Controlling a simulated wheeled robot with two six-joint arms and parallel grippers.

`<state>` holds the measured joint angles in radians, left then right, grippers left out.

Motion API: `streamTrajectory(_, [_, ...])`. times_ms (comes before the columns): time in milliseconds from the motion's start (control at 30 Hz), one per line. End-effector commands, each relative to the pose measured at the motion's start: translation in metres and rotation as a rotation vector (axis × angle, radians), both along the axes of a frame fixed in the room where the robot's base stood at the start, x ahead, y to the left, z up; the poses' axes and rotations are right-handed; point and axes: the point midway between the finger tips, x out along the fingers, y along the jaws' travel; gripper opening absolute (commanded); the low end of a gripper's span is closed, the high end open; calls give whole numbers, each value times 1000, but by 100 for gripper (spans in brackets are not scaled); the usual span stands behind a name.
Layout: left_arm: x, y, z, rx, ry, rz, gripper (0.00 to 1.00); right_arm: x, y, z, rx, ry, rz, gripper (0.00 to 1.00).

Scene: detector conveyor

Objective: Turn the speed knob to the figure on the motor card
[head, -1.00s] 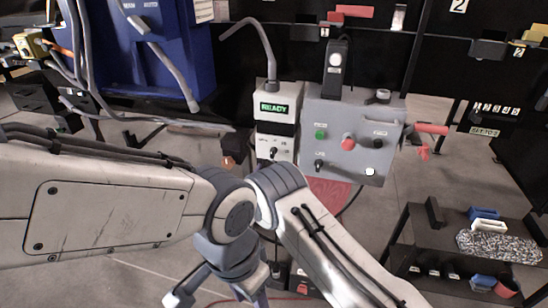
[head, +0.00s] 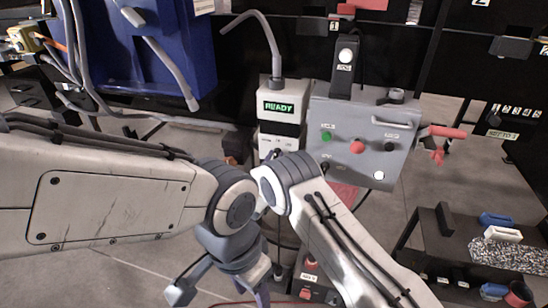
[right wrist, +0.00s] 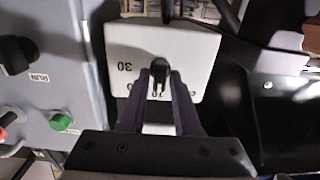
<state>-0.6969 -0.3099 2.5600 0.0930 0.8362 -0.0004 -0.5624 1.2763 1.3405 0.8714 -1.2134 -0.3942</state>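The speed knob is black and sits on a white numbered dial panel (head: 285,143) under a green READY display (head: 279,106). In the right wrist view the panel appears upside down, with a 30 legible and the knob (right wrist: 159,68) near its middle. My right gripper (right wrist: 162,76) has its two fingertips either side of the knob with a narrow gap; numerals show between the fingers. Whether they touch the knob is unclear. In the head view my right arm hides this gripper. No motor card is readable.
A grey control box (head: 355,150) with green, red and black controls stands right of the dial panel. A blue cabinet (head: 150,50) is at upper left. A dark bench (head: 440,240) with small parts is at lower right. A small lettered card (head: 501,135) hangs at right.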

Motion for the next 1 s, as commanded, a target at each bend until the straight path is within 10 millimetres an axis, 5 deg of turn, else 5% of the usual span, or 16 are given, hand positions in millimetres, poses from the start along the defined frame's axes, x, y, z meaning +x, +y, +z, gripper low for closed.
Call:
streamTrajectory(467, [0, 0, -9, 0, 0, 0, 50, 0, 0, -1, 81, -22, -2, 0])
streamTrajectory(1000, [0, 0, -53, 0, 0, 0, 50, -1, 0, -4, 533, -131, 0, 0])
